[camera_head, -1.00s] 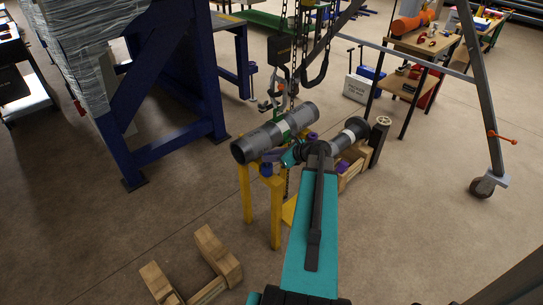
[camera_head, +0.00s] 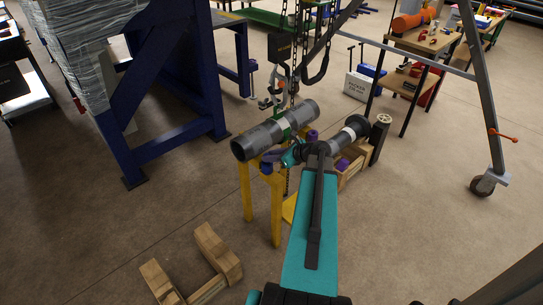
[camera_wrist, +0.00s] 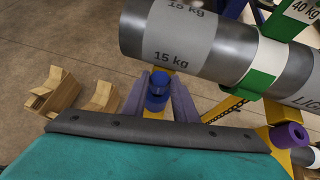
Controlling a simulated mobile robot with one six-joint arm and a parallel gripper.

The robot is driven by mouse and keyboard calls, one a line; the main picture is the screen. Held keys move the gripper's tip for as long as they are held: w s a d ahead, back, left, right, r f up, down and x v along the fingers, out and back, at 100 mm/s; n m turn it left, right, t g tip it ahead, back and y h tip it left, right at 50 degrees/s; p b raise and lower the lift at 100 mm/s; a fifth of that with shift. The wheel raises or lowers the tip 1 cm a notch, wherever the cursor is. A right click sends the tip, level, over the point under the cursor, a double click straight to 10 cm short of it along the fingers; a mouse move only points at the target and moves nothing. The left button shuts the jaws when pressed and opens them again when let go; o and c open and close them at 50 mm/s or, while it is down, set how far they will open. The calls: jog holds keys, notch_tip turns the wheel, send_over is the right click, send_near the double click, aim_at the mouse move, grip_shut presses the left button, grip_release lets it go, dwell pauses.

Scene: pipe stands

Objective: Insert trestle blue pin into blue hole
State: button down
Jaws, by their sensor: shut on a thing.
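My gripper (camera_wrist: 157,98) is shut on the blue pin (camera_wrist: 158,84), which stands between its two purple-grey fingers in the wrist view. In the head view my gripper (camera_head: 273,160) is at the near end of the yellow trestle (camera_head: 277,210), just below the grey pipe. Yellow trestle metal (camera_wrist: 164,69) shows right behind the pin in the wrist view. The blue hole is hidden, and I cannot tell whether the pin's lower end is in it.
A grey pipe (camera_head: 262,138) marked "15 kg" lies across the trestle, close to my fingers. A purple ring-shaped piece (camera_wrist: 287,135) sits on yellow metal at the right. Chains (camera_head: 290,80) hang behind. Wooden cradles (camera_head: 212,255) stand on the floor.

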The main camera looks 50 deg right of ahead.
jog(key=shift+f, duration=0.35)
jog(key=c, duration=1.3)
grip_release()
jog(key=shift+c, duration=0.2)
jog(key=p+v, duration=0.2)
jog(key=v, duration=0.3)
jog(key=shift+s, duration=0.1)
jog(key=v, duration=1.3)
jog(key=shift+s+r, duration=0.25)
jog(key=shift+w, duration=0.1)
